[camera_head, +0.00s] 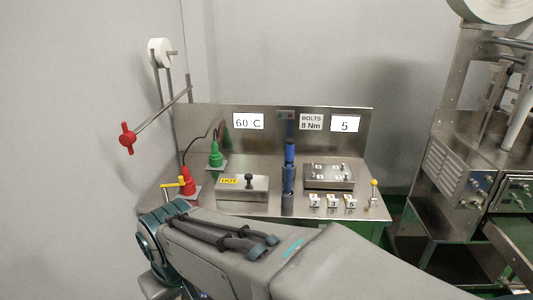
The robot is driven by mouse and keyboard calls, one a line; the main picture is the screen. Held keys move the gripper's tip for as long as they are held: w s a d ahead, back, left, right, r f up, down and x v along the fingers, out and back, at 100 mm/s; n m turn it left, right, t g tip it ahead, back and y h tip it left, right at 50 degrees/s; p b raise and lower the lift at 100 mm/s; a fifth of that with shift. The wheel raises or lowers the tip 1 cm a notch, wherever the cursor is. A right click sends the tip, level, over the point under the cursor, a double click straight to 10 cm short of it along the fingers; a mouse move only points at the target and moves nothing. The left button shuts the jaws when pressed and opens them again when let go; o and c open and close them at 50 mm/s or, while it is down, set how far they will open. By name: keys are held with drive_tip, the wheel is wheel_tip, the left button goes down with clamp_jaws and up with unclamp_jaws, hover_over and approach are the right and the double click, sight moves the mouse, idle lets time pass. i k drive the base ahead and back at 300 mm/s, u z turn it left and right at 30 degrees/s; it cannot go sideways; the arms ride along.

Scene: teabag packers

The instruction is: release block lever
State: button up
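I cannot tell for sure which part is the block lever. A small lever with a yellow ball knob (374,184) stands upright at the right front of the steel bench. A yellow handle (173,185) shows at the bench's left, just above my arm's bend. My arm crosses the lower part of the view from the right, in front of the bench. My gripper's fingers do not show.
The steel bench (330,122) carries a HOT box with a black knob (249,182), a blue tool (290,165), a bolted block (329,175), numbered tags (332,200), and red (190,183) and green (215,155) cabled pieces. A large machine (465,150) stands at right.

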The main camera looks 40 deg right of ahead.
sight(374, 182)
drive_tip(key=z, duration=2.85)
drive_tip(key=i, duration=1.3)
drive_tip(key=u, duration=0.85)
